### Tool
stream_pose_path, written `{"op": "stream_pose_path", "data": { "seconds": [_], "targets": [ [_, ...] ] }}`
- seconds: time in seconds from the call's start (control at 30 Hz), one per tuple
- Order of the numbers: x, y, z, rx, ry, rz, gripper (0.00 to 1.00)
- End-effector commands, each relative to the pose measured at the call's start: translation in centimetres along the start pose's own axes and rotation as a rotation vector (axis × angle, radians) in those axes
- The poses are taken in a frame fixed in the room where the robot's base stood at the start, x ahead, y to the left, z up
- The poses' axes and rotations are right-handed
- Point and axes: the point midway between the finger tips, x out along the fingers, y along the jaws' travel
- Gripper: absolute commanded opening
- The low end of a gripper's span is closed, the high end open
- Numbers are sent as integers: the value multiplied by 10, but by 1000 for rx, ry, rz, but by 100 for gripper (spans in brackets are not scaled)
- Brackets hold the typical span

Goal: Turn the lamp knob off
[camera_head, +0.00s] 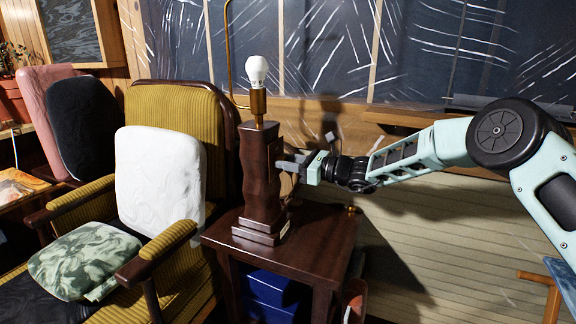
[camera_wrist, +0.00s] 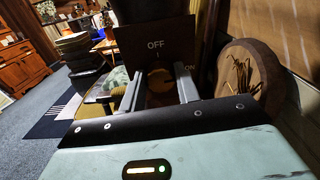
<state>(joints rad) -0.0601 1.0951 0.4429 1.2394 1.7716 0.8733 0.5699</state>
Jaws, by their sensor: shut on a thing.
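The lamp (camera_head: 262,170) stands upright on a dark wooden side table (camera_head: 322,240), with a brown wooden body and a bare white bulb (camera_head: 257,70) on top. Its label plate (camera_wrist: 133,46) shows "OFF" above and "ON" to the right in the wrist view. The round brown knob (camera_wrist: 160,78) sits below "OFF", between my two fingers. My gripper (camera_head: 287,166) reaches the lamp's right side from the right. It also shows in the wrist view (camera_wrist: 158,92), shut on the knob. The knob's pointer is too dark to read, and the knob is hidden in the head view.
A mustard armchair (camera_head: 178,100) with a white cushion (camera_head: 160,175) and a green patterned cushion (camera_head: 85,258) stands left of the table. Blue boxes (camera_head: 268,290) lie under the table. A wood-paneled wall with windows (camera_head: 330,45) is behind. A round woven object (camera_wrist: 243,80) is at the right.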

Motion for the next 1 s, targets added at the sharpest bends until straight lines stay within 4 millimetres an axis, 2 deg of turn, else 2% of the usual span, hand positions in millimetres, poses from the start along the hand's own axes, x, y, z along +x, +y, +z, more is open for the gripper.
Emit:
{"op": "stream_pose_path", "data": {
  "seconds": [0.23, 1.0],
  "targets": [
    [-1, 0, -7, -184, -2, -1, 9],
    [-1, 3, -10, -917, -1, -1, 9]
  ]
}}
